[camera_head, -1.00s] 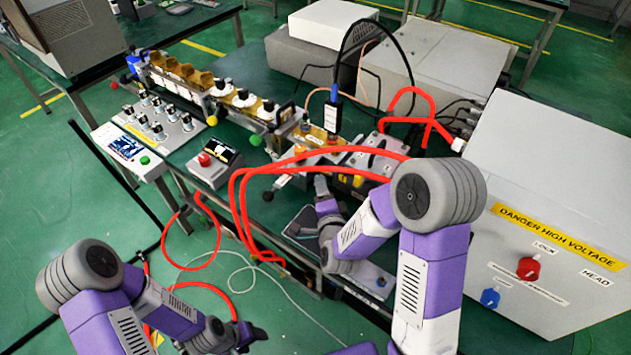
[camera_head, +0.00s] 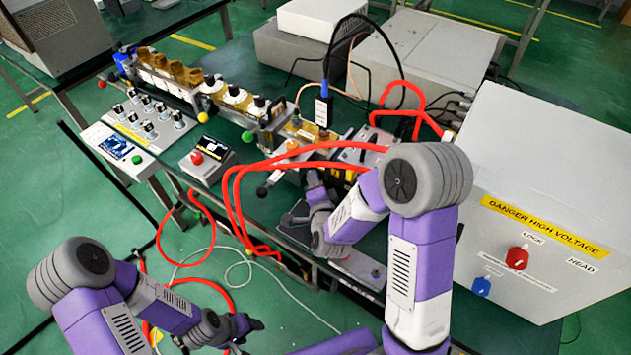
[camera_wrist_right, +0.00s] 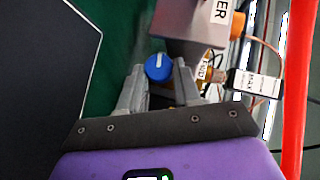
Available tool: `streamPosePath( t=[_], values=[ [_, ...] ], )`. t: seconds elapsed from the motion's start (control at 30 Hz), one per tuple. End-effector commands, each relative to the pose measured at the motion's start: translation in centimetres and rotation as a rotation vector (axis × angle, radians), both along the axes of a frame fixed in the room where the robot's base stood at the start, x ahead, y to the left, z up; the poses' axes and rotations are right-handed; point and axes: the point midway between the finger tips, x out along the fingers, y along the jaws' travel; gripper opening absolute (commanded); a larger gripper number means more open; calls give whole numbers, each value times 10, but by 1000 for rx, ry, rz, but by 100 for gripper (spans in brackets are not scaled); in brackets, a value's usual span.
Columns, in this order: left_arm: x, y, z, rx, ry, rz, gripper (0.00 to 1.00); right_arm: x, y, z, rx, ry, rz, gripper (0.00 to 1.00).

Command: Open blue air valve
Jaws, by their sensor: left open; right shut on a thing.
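The blue air valve is a round blue knob (camera_wrist_right: 158,67) with a white mark, seen between my right gripper's fingertips in the right wrist view. My right gripper (camera_wrist_right: 158,80) is shut on this knob. In the head view my right gripper (camera_head: 314,180) reaches down to the front of the bench equipment, and the valve is hidden there. My left gripper (camera_head: 250,328) is open and empty, low at the left in front of the bench, away from the equipment.
Red hoses (camera_head: 236,190) loop close to my right gripper. A cabinet (camera_head: 545,180) with a red knob (camera_head: 517,257) and another blue knob (camera_head: 480,287) stands at the right. A control box (camera_head: 207,160) with a red button sits left of the hoses. Green floor is free at lower left.

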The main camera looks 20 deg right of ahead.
Motion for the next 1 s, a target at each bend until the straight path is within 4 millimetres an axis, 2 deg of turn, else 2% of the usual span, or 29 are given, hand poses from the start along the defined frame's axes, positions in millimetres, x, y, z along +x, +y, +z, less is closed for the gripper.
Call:
streamPosePath(
  t=[0.03,0.23,0.67,0.7,0.87,1.0],
  values=[
    [0,0,13,0,0,0,58,0,0,7,-29,40,-1,2],
    [0,0,33,0,-1,0,58,1,1,8,-124,165,0,2],
    [0,0,36,0,0,0,58,2,2,4,-157,205,1,2],
    [0,0,36,0,0,0,58,2,2,4,-158,204,1,34],
    [0,0,36,0,0,0,58,2,2,4,-158,204,1,58],
    [0,0,36,0,0,0,58,2,2,5,-157,201,2,58]
  ],
)
